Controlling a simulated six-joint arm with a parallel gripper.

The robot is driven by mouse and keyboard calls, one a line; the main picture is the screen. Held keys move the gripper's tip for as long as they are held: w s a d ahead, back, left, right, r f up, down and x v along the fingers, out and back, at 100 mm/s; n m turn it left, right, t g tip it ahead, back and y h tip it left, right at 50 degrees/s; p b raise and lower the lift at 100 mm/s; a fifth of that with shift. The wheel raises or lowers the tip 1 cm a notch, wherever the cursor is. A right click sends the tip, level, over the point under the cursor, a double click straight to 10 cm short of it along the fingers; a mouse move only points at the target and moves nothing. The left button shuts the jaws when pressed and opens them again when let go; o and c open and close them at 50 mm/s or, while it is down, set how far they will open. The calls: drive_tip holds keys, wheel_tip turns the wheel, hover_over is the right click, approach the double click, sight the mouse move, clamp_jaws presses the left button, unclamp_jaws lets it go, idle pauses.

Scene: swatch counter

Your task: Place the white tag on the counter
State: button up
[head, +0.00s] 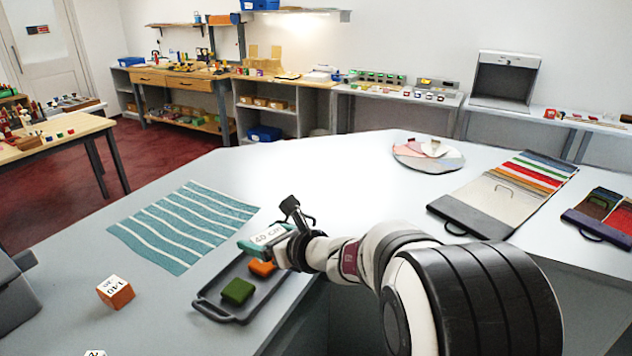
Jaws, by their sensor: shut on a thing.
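My gripper (285,222) is shut on the white tag (268,237), which carries dark lettering that looks like "40 cm". The tag is tilted and held above the dark grey tray (205,308). A teal piece (256,250) shows right by the tag's lower edge; I cannot tell whether it touches the tag. The grey-white counter (170,325) stretches under the tray and to both sides. My gripper and wrist hide the tray's far right end.
A green block (237,291) and an orange block (262,268) lie in the tray. Left are a teal striped cloth (185,225) and an orange cube (116,293) with a white top. A round swatch fan (428,155) and swatch books (505,195) lie right.

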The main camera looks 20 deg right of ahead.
drive_tip(key=w+d+m+t+h, duration=0.15)
drive_tip(key=d+m+h, duration=0.45)
drive_tip(key=d, duration=2.8)
hover_over(365, 230)
drive_tip(key=s, duration=0.3)
drive_tip(key=f, duration=0.7)
drive_tip(key=shift+a, duration=0.4)
drive_tip(key=shift+w+a+f, duration=0.1)
drive_tip(key=shift+w+f, duration=0.05)
drive_tip(key=shift+f, duration=1)
drive_tip(key=shift+w+a+f, duration=0.1)
drive_tip(key=shift+f, duration=1)
drive_tip(key=o, duration=1.1)
drive_tip(key=shift+f, duration=0.1)
